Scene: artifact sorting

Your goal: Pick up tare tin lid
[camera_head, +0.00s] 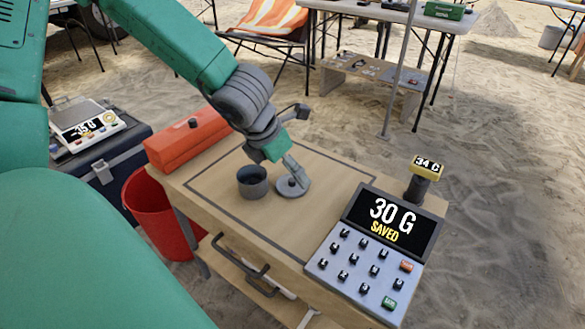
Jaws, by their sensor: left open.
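The tare tin lid (284,191), a flat grey disc with a small knob, lies on the wooden tabletop. An open dark grey tin (253,182) stands just left of it. My left gripper (293,178) points down over the lid, with its fingers around or beside the knob. The gripper is open. Its fingers partly cover the lid, so I cannot tell whether they touch it. My right gripper is not in view.
A red toolbox (188,139) sits at the table's back left. A keypad scale (372,250) reading "30 G SAVED" stands at the right, with a small "34 G" display (427,166) behind it. A red bucket (160,217) stands left of the table.

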